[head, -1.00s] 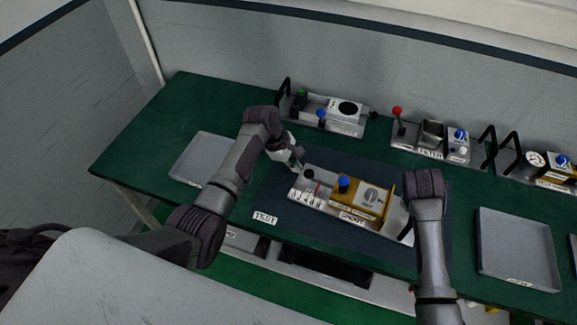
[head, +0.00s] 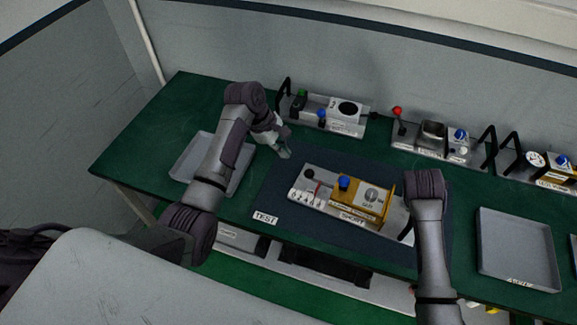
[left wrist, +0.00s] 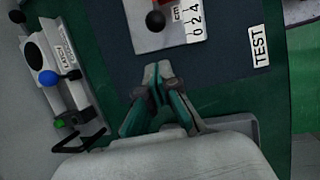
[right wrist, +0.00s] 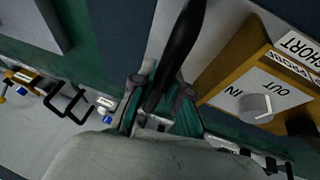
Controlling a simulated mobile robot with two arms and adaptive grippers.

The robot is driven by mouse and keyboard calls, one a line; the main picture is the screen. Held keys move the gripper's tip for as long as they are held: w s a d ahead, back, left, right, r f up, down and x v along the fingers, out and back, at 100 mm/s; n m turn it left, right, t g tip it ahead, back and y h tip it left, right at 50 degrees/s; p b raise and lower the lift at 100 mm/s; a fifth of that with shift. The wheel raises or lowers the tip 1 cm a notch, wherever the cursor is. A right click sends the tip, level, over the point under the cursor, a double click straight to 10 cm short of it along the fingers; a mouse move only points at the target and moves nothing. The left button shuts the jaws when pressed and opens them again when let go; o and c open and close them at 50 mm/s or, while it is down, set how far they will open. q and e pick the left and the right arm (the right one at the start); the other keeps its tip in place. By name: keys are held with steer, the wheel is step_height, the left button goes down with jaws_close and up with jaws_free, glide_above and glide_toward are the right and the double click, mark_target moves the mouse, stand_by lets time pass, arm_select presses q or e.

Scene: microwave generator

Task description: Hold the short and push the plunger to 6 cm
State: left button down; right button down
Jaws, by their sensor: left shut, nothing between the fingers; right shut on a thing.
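The short (head: 340,216) is a grey tray with a mustard block, a blue knob (head: 344,183) and a grey IN/OUT dial (head: 371,195); it lies on the dark mat. The plunger's black ball knob (head: 309,173) is at its left end beside a cm scale (head: 306,196); both also show in the left wrist view, the ball (left wrist: 155,20) and scale (left wrist: 194,20). My left gripper (head: 285,154) is shut, empty and apart from the ball, to its upper left. My right gripper (right wrist: 160,88) is shut on the short's black handle (right wrist: 181,45); my arm mostly hides it in the head view.
A TEST label (head: 265,218) lies on the mat. Empty trays stand at the left (head: 185,165) and right (head: 520,283). Other instruments stand along the back, including one with a black disc (head: 348,108) and one with a red knob (head: 397,111).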

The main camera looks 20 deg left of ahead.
steer(key=shift+s+f, duration=0.1)
steer(key=shift+f, duration=0.1)
arm_select(q)
steer(key=shift+v, duration=1.05)
arm_select(e)
steer(key=c, duration=1.4)
jaws_free()
arm_select(q)
steer(key=shift+w+f, duration=0.1)
steer(key=shift+w, duration=0.05)
arm_select(e)
steer(key=o, duration=0.3)
steer(key=shift+w, duration=0.2)
steer(key=v, duration=1.2)
